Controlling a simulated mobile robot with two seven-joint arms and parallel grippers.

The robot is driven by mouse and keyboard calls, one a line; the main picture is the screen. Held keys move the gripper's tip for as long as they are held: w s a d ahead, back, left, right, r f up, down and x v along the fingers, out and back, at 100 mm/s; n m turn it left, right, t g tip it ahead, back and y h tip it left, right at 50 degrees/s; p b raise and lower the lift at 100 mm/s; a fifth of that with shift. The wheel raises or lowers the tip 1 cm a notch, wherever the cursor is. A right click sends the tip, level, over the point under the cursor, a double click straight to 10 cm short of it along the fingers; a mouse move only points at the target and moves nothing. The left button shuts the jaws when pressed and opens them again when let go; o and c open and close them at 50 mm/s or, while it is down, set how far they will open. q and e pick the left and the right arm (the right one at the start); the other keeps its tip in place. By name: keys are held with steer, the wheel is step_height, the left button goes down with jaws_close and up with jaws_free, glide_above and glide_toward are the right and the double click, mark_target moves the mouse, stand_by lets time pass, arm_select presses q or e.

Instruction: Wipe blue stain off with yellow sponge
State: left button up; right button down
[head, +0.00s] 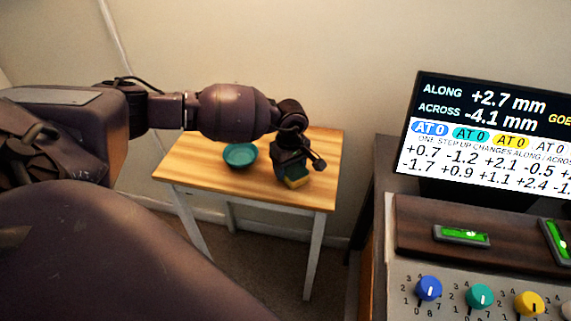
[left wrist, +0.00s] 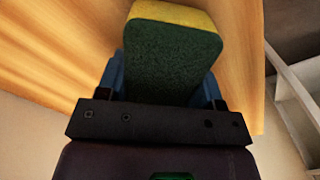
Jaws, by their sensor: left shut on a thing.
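A yellow sponge with a dark green face (head: 296,181) is at the wooden table's right side in the head view. It also shows large in the left wrist view (left wrist: 172,60). My left gripper (head: 291,168) is shut on the sponge and points down at the table top; in the left wrist view its blue fingers (left wrist: 163,85) are on both sides of the sponge. I cannot tell whether the sponge touches the wood. No blue stain shows in either view; the gripper and sponge hide part of the table. My right gripper is not in view.
A teal bowl (head: 240,155) stands on the small wooden table (head: 200,165), left of the sponge. At right are a screen with numbers (head: 490,125) and a panel with knobs (head: 460,265). A wall is close behind the table.

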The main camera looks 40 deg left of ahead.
mark_target(314, 178)
arm_select(q)
steer(key=shift+w+d+f, duration=0.15)
steer(key=shift+w+d, duration=0.15)
steer(key=shift+d, duration=0.35)
steer(key=shift+w+d+b, duration=0.25)
steer(key=shift+d+b, duration=0.05)
steer(key=shift+d, duration=0.35)
steer(key=shift+w+d, duration=0.25)
steer(key=shift+d, duration=0.25)
steer(key=shift+w+d, duration=0.2)
steer(key=shift+d, duration=0.3)
steer(key=shift+w+d+b, duration=0.3)
steer(key=shift+w+d, duration=0.1)
steer(key=shift+d, duration=0.4)
steer(key=shift+r, duration=0.25)
steer(key=shift+w+a+r+p, duration=0.1)
steer(key=shift+r+p, duration=0.25)
steer(key=shift+r, duration=0.3)
steer(key=shift+r+p, duration=0.55)
steer(key=shift+r, duration=0.85)
steer(key=shift+r+p, duration=0.3)
steer(key=shift+r, duration=0.55)
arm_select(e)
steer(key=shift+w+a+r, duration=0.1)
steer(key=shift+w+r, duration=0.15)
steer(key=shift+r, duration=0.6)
